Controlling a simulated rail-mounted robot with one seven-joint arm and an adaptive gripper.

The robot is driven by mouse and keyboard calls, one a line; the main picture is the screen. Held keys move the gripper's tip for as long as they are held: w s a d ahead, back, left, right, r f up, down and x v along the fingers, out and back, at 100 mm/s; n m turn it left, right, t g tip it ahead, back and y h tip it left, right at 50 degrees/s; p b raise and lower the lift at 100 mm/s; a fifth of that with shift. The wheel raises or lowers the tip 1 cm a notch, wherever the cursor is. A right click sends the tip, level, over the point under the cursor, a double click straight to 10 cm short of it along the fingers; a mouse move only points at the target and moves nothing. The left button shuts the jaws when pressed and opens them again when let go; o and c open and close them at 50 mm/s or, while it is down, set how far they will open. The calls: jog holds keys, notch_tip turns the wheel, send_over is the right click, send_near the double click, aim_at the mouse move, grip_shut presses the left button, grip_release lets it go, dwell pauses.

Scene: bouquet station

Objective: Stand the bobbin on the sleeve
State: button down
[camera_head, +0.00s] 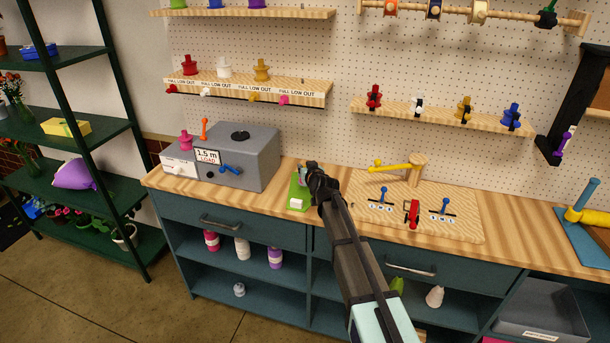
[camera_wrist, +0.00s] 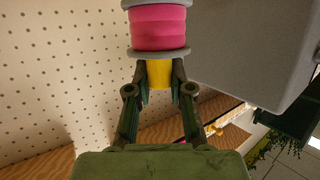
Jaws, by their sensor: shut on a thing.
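My gripper (camera_head: 316,180) is above the counter, over the green mat, in the head view. In the wrist view its two fingers (camera_wrist: 160,82) are shut on the yellow end (camera_wrist: 160,72) of the bobbin. The bobbin (camera_wrist: 158,27) has a pink winding between grey flanges, and its far end is cut off by the picture's top edge. In the head view the bobbin is mostly hidden by my gripper. No part is clearly recognisable as the sleeve; a black round piece (camera_head: 240,135) sits on top of the grey machine.
The grey machine (camera_head: 255,165), labelled "1.5 m LOAD", stands left of my gripper. A wooden board (camera_head: 465,222) with levers and a yellow-armed post (camera_head: 415,170) lies to the right. Shelves with spools hang behind.

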jog(key=shift+f, duration=1.75)
jog(key=shift+f, duration=0.2)
jog(key=c, duration=1)
grip_release()
jog(key=shift+c, duration=0.2)
jog(key=shift+r, duration=0.2)
jog(key=shift+s, duration=0.15)
jog(key=b+v, duration=0.3)
jog(key=v, duration=0.8)
jog(key=shift+s+d+r, duration=0.15)
jog(key=shift+s, duration=0.2)
